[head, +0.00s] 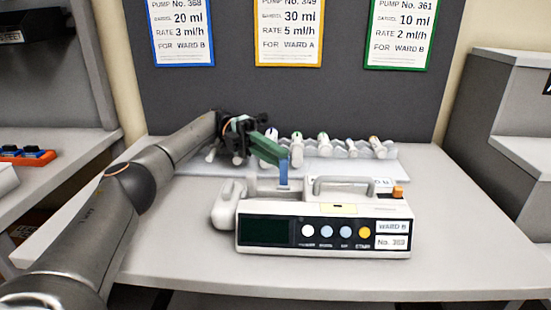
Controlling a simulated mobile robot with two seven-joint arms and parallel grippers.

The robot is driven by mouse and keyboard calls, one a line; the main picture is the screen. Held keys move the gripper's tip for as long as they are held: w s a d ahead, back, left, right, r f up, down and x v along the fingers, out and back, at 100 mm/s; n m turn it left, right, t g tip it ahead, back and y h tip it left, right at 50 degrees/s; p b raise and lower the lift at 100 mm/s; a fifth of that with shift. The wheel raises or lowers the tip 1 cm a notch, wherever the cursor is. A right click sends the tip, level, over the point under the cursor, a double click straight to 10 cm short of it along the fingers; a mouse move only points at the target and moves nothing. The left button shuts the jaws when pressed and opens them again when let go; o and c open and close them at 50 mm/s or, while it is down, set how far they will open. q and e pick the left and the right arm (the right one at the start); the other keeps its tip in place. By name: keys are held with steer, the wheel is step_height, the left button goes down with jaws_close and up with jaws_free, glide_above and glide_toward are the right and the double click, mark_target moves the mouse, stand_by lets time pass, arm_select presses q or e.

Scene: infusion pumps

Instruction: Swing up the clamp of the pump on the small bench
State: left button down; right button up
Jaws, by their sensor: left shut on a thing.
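The pump (322,208) stands on the small bench (190,262), its dark screen and round buttons facing me. Its labels read "WARD B" and a number hard to read. The clamp (283,174) shows as a blue upright piece at the pump's back, left of the grey handle. My left gripper (282,160) reaches in from behind left. Its green finger is shut at the top of the blue clamp piece. The finger hides the very top of the clamp and the exact contact. My right gripper is not in view.
A pale tray (405,170) with several syringes (323,143) lies behind the pump. Three cards (289,30) hang on the dark back panel. Side shelves (490,120) flank the bench. The bench front and right side are clear.

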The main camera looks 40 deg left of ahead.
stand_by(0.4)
arm_select(q)
steer(key=c, duration=1.1)
jaws_free()
